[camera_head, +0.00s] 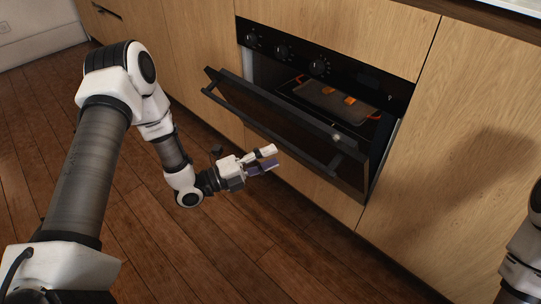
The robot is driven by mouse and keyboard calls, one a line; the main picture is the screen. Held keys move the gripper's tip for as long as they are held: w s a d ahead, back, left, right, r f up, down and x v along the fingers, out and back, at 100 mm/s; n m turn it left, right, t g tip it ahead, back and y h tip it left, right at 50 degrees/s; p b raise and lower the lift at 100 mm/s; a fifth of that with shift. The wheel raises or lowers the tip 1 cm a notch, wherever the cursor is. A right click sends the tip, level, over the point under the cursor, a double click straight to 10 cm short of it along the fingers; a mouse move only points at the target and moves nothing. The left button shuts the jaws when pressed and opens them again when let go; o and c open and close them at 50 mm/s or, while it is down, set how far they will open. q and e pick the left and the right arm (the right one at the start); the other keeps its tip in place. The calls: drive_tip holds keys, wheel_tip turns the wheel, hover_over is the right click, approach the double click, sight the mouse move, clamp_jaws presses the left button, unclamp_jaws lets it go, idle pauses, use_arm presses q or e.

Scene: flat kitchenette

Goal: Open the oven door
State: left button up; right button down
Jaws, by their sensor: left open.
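The black oven (365,80) is built into the wooden cabinets. Its door (318,132) is partly open, its top edge tilted out from the front, with a dark bar handle along the outer side. Through the gap I see a dark tray (335,100) with orange pieces on and beside it. My left gripper (273,158) is open and empty. My right gripper is out of view; only part of my right arm shows at the right edge.
Control knobs (283,50) line the panel above the door. Flat wooden cabinet fronts (455,130) stand on both sides of the oven. The brown plank floor (150,245) in front is clear. A pale countertop (515,5) shows at the top right.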

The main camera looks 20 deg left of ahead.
use_arm(q)
drive_tip(key=shift+n, duration=0.3)
drive_tip(key=c, duration=0.8)
drive_tip(key=f+n+y, duration=0.1)
drive_tip(key=f+n, duration=0.1)
drive_tip(key=n, duration=0.1)
drive_tip(key=f+n+g+y, duration=0.1)
drive_tip(key=f+n, duration=0.2)
drive_tip(key=a+f+n+g+y, duration=0.1)
drive_tip(key=f+n+y, duration=0.1)
drive_tip(key=f+n, duration=0.1)
drive_tip(key=shift+s, duration=0.15)
clamp_jaws()
drive_tip(key=n+g+y+p, duration=0.4)
drive_tip(key=n+y+p, duration=0.2)
drive_tip(key=n+p, duration=0.65)
approach(281, 139)
drive_tip(key=shift+n, duration=0.55)
drive_tip(key=b+x, duration=0.1)
drive_tip(key=x, duration=0.1)
drive_tip(key=b+x, duration=0.2)
drive_tip(key=x, duration=0.1)
drive_tip(key=w+r+b+x, duration=0.1)
drive_tip(key=b+x, duration=0.1)
drive_tip(key=x, duration=0.1)
drive_tip(key=shift+w+d+r, duration=0.1)
drive_tip(key=shift+d, duration=0.15)
drive_tip(key=shift+w+d, duration=0.1)
drive_tip(key=shift+w, duration=0.1)
